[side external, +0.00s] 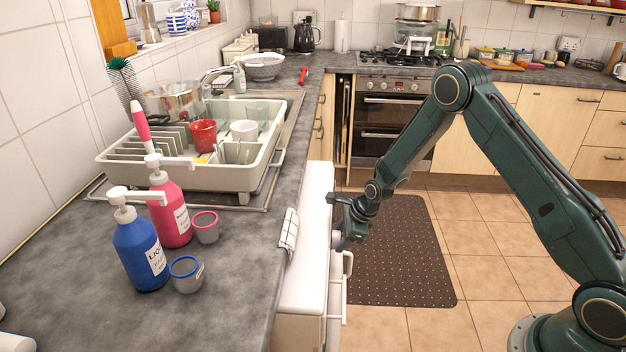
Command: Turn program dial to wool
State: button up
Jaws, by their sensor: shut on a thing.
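My green arm reaches in from the right, and my gripper (344,240) is at the front face of a white appliance (316,225) under the counter. The gripper is shut on the program dial (336,239), a small pale knob on that face. The dial is seen edge-on and mostly covered by the fingers. Its markings and the wool position face away from this view, so its setting cannot be read.
A white handle (347,270) juts from the appliance just below my gripper. Blue (138,245) and pink (170,208) soap bottles stand on the counter. Open floor with a dark mat (405,255) lies right of the appliance.

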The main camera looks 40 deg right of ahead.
jog(key=shift+s+a+f+n+t+h, duration=0.15)
jog(key=shift+n+t+h, duration=0.1)
jog(key=shift+t+h, duration=0.6)
jog(key=shift+s+a+f+n+t+h, duration=0.15)
jog(key=shift+n+t+h, duration=0.15)
jog(key=shift+t+h, duration=0.5)
jog(key=shift+s+a+n+t+h, duration=0.2)
jog(key=shift+t+h, duration=0.35)
jog(key=shift+t, duration=0.5)
jog(key=shift+w+d+t+h, duration=0.1)
jog(key=shift+t+h, duration=0.2)
jog(key=o, duration=1)
jog(key=v, duration=1.3)
jog(key=shift+s+r, duration=0.3)
